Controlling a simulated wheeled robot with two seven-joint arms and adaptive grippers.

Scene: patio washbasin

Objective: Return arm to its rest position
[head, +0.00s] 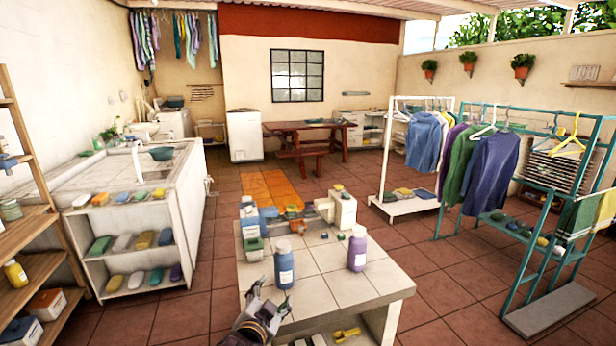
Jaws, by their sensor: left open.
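My left gripper (262,312) shows at the bottom centre, at the near left edge of the white tiled table (335,290). Its fingers are open and nothing shows between them. It is apart from the blue bottle (284,266), which stands upright on the table just beyond it. My right gripper is outside the picture.
A purple bottle (357,249) and a white container (343,212) stand on the table. A washbasin (150,165) with shelves of soaps is at left, beside a wooden shelf (28,240). Clothes racks (540,230) stand at right. Tiled floor is clear on both sides of the table.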

